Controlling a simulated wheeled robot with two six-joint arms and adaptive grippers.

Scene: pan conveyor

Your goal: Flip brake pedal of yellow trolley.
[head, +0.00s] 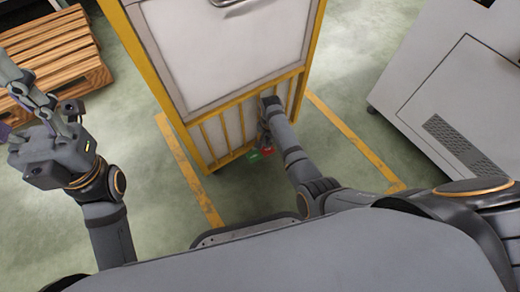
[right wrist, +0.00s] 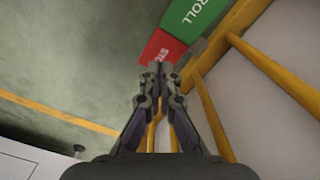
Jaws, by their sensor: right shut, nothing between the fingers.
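The yellow trolley (head: 180,108) stands upright in the middle of the head view, with white panels and yellow bars. Low on its near side is the brake pedal, with a green ROLL part (head: 254,155) and a red STOP part (head: 267,150). In the right wrist view the red part (right wrist: 160,47) is just beyond my fingertips and the green part (right wrist: 192,16) is above it. My right gripper (right wrist: 154,72) is shut and empty, its tips at or very near the red part; contact is unclear. My left gripper (head: 10,102) is open and empty, away from the trolley.
A wooden pallet (head: 50,52) lies at the upper left. A grey machine cabinet (head: 465,95) stands at the right. Yellow floor lines (head: 190,175) run beside the trolley. The floor (head: 125,125) between the pallet and trolley is clear.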

